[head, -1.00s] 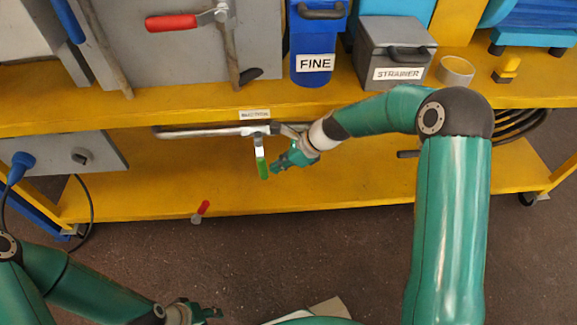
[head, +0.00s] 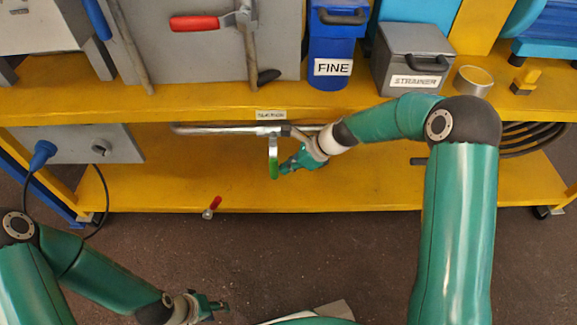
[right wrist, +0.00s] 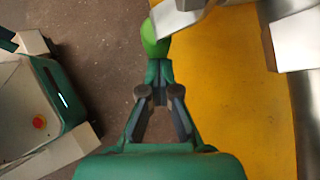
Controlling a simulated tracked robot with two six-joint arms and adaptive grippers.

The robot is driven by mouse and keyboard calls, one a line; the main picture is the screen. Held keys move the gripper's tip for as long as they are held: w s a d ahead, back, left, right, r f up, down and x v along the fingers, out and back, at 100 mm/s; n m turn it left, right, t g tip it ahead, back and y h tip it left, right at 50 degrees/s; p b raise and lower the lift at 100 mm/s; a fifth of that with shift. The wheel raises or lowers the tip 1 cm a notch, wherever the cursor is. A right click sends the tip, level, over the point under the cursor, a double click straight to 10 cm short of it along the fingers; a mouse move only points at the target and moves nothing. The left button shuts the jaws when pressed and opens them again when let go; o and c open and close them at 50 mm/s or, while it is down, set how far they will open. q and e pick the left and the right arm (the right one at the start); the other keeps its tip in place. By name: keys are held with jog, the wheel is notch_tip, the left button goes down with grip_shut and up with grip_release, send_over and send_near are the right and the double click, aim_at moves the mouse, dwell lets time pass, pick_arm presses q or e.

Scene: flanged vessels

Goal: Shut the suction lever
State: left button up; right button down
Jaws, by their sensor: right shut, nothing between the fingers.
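The suction lever (head: 273,160) has a metal arm and a green grip. It hangs down from the valve on a horizontal metal pipe (head: 210,129), below a small label that is hard to read. It points roughly square to the pipe. My right gripper (head: 283,169) is shut, just right of the green grip. In the right wrist view the shut fingertips (right wrist: 158,63) are right at the green grip (right wrist: 154,40), touching or nearly so; nothing is between the fingers. My left gripper (head: 222,305) is low in the head view, far from the lever; its finger opening is unclear.
A small red-handled part (head: 212,206) is at the lower yellow shelf's front edge. Above stand a blue FINE container (head: 332,45), a grey STRAINER box (head: 413,60) and a larger red lever (head: 194,23).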

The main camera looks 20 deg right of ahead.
jog(key=s+d+r+p, duration=0.45)
jog(key=d+r, duration=0.25)
jog(key=d, duration=0.3)
jog(key=s+a+f+n+g, duration=0.2)
jog(key=s+a+f+g, duration=0.2)
jog(key=s+a+f, duration=0.55)
jog(key=s+a+f+n+g+h, duration=0.1)
jog(key=s+a+f+n, duration=0.1)
jog(key=s+f+n, duration=0.45)
jog(key=s+a+f+n+h, duration=0.1)
jog(key=s+f+n+h, duration=0.15)
jog(key=s+n, duration=0.65)
notch_tip(320, 180, up, 29)
jog(key=w+n+t+p, duration=0.1)
jog(key=n+p, duration=0.2)
jog(key=p, duration=2.6)
jog(key=shift+w+r+n+t+y, duration=0.15)
jog(key=shift+w+n+t+y, duration=0.1)
jog(key=shift+n+t+y, duration=0.15)
